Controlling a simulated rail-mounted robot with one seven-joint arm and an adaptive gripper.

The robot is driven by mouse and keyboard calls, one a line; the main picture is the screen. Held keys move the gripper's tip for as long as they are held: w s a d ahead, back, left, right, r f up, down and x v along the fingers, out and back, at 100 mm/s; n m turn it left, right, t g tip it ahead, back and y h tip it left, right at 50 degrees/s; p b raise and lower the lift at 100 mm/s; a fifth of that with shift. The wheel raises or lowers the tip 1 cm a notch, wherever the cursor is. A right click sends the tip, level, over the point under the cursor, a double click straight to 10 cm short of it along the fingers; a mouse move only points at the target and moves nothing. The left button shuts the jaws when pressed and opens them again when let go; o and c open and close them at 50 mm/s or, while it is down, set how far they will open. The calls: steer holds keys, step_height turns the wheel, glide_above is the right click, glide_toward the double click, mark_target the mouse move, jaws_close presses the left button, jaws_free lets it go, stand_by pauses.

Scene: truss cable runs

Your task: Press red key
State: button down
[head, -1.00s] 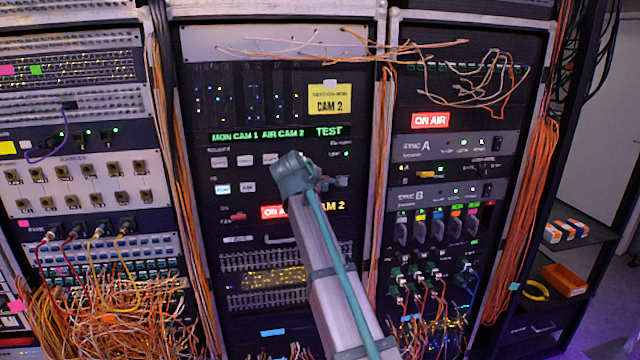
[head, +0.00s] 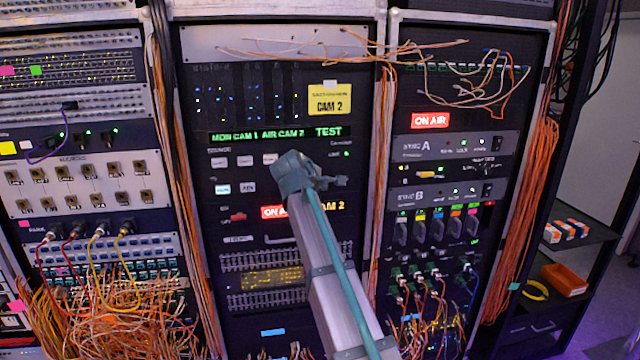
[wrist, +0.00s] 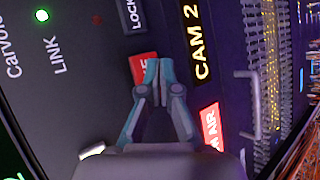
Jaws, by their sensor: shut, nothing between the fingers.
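The red key (wrist: 138,68) shows in the wrist view as a red block with white marking on the dark panel, partly covered by my fingertips. My gripper (wrist: 158,64) is shut and empty, its teal fingertips together over the right part of that key. Whether they touch it or hover just in front, I cannot tell. In the head view my gripper (head: 343,182) is in front of the middle rack, and the red key is not visible there, apparently hidden behind my gripper and arm.
A lit red ON AIR sign (wrist: 211,126) and a yellow CAM 2 display (wrist: 195,40) are close beside the fingers. Another small red piece (head: 238,216) is farther left on the panel. White keys (head: 245,160) sit above it. Orange cables (head: 385,130) hang along the rack's right post.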

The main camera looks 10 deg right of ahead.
steer(key=shift+w, duration=0.5)
stand_by(0.5)
steer(key=shift+s, duration=0.15)
steer(key=shift+s+p, duration=0.4)
steer(key=shift+s, duration=0.35)
steer(key=shift+s, duration=0.1)
steer(key=s+p, duration=0.1)
steer(key=s, duration=0.3)
steer(key=shift+s, duration=0.4)
stand_by(0.7)
